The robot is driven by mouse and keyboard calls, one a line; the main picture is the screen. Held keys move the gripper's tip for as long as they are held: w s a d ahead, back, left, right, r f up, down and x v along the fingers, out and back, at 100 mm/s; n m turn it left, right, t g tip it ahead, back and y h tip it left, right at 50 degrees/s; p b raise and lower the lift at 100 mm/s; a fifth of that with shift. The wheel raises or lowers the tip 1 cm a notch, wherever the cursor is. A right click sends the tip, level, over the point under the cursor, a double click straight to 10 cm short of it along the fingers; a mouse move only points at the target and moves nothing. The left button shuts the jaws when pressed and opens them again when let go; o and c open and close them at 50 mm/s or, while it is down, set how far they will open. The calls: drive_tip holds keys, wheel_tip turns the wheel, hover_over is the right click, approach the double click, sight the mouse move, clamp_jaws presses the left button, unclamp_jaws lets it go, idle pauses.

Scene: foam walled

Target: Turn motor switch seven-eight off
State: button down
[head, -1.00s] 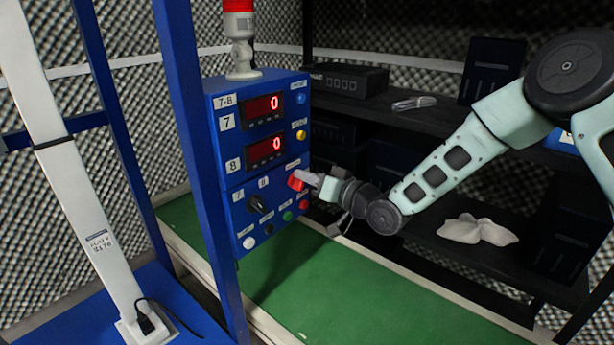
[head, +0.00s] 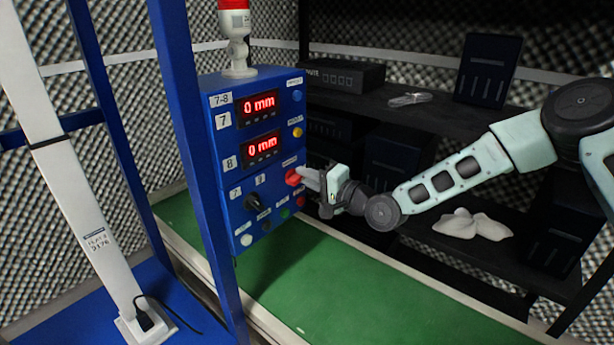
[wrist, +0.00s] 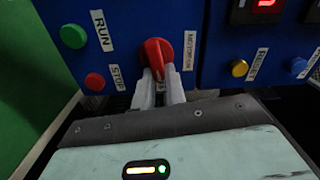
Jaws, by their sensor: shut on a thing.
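The blue control box (head: 220,170) labelled 7-8 stands left of centre in the head view. Its red rotary switch (head: 292,178) sits low on the right-hand face. In the wrist view the red switch (wrist: 157,56) points roughly up and down, with a slight tilt, beside a white label that seems to read motor. My gripper (wrist: 158,85) has its two grey fingers on either side of the switch's lower part, shut on it. In the head view my gripper (head: 312,180) reaches the switch from the right. Part of the knob is hidden by the fingers.
A green button (wrist: 73,36) marked RUN and a red button (wrist: 94,81) marked STOP are close by. A yellow button (wrist: 239,68) is on the other side. Two red displays (head: 260,107) read 0 mm. A blue post (head: 190,150) stands left of the box.

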drive_tip(key=shift+f+m, duration=0.25)
drive_tip(key=shift+m, duration=0.55)
drive_tip(key=c, duration=1.4)
unclamp_jaws()
drive_tip(key=shift+c, duration=0.2)
drive_tip(key=shift+d, duration=0.15)
drive_tip(key=v, duration=1.7)
drive_tip(key=shift+s, duration=0.15)
